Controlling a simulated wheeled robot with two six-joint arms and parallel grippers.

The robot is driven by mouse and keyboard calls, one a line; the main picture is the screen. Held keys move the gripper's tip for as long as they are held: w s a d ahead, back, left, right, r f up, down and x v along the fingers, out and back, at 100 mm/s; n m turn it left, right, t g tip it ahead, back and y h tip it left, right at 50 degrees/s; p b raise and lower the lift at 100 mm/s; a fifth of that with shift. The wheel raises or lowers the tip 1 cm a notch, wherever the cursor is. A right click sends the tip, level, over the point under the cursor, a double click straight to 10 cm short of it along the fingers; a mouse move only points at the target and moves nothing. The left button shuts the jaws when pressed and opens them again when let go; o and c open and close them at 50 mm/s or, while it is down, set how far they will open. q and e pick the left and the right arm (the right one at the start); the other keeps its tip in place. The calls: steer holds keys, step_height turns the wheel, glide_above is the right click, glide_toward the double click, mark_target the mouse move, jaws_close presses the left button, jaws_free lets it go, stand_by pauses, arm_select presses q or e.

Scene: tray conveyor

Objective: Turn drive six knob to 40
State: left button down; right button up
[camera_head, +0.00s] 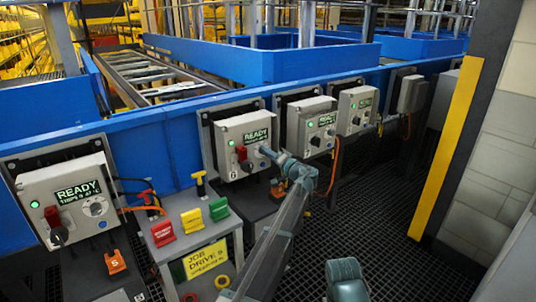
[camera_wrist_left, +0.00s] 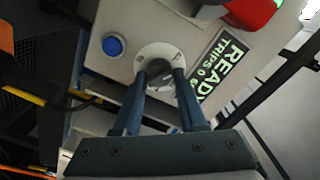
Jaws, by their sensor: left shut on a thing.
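The drive six box (camera_head: 228,133) is grey, with a lit READY display (camera_head: 257,136), a red handle (camera_head: 243,158) and a 6 on its lower left. My left gripper (camera_head: 264,151) reaches its right side. In the left wrist view, the gripper (camera_wrist_left: 158,77) is shut on the dark knob (camera_wrist_left: 155,67), one finger on each side. The knob sits on a round white dial plate (camera_wrist_left: 168,50). The fingers cover much of the plate, and I cannot read the knob's setting. The READY display (camera_wrist_left: 218,65) is beside it, with a blue button (camera_wrist_left: 113,46).
Another drive box (camera_head: 70,197) stands at the left, and further boxes (camera_head: 312,122) line the blue rail to the right. A small grey stand (camera_head: 185,245) holds red, yellow and green tags and a yellow job sign (camera_head: 205,259). Dark grating floor (camera_head: 400,190) is open at right.

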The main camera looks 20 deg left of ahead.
arm_select(q)
steer(key=shift+s+n, duration=0.1)
steer(key=shift+n, duration=1)
steer(key=c, duration=0.5)
jaws_free()
steer(key=v, duration=1.3)
steer(key=shift+s+d, duration=0.2)
steer(key=shift+d, duration=0.05)
steer(key=shift+d+f, duration=0.1)
